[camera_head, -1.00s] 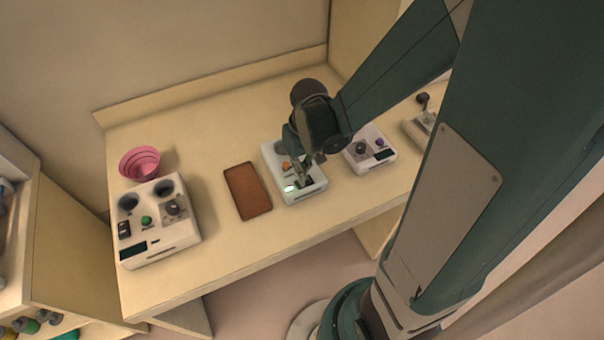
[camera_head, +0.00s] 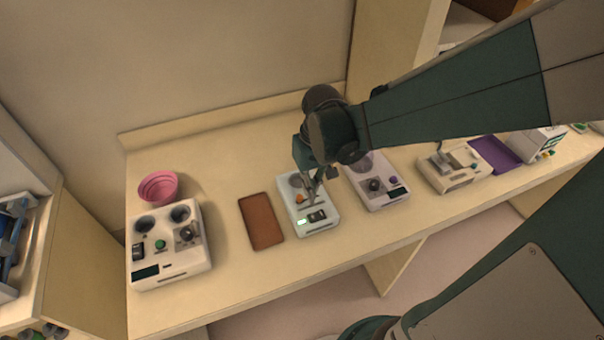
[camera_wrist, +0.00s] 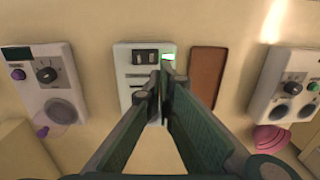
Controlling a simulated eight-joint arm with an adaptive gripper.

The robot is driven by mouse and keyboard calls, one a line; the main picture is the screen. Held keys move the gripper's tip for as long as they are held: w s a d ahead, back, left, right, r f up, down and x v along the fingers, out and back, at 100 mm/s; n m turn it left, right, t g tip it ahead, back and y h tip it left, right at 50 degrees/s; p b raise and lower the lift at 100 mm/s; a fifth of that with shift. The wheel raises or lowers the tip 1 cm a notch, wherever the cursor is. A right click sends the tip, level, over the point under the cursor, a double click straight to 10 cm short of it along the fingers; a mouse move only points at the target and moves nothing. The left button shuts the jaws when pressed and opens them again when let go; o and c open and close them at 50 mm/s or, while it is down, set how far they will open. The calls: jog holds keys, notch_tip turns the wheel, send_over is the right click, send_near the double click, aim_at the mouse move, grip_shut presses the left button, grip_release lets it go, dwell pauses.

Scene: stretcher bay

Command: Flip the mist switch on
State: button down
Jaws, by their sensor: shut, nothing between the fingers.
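A white device (camera_head: 325,229) stands on the bench under my gripper. No label is readable, so I cannot confirm which switch is the mist switch. My gripper (camera_head: 313,202) is shut and empty, pointing down over the device, just behind the switch. In the wrist view the fingertips (camera_wrist: 161,78) hide part of the panel. I cannot tell whether they touch it.
A brown tray (camera_head: 261,222) lies left of the device. Further left are a larger white console (camera_head: 199,255) and a pink bowl (camera_head: 158,187). Right stand a device with a purple button (camera_head: 390,197), a cream device (camera_head: 455,181) and a purple tray (camera_head: 497,154).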

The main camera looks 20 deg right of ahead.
jog(key=shift+a+r, duration=0.15)
jog(key=shift+r, duration=0.7)
jog(key=shift+a+r, duration=0.1)
jog(key=shift+r, duration=0.7)
jog(key=shift+s+a+t+b, duration=0.1)
jog(key=shift+s+t+b, duration=0.15)
jog(key=shift+b, duration=0.3)
jog(key=s+t+b, duration=0.1)
jog(key=t+b, duration=0.1)
jog(key=b, duration=0.1)
jog(key=s+r+t+b, duration=0.1)
jog(key=s+t+b, duration=0.1)
jog(key=b, duration=0.1)
jog(key=s+a+t+b, duration=0.1)
jog(key=s+t+b, duration=0.1)
jog(key=b, duration=0.2)
jog(key=shift+r+t+h, duration=0.15)
jog(key=shift+t+h, duration=0.1)
jog(key=shift+h, duration=0.15)
jog(key=shift+r, duration=0.15)
dwell(3.0)
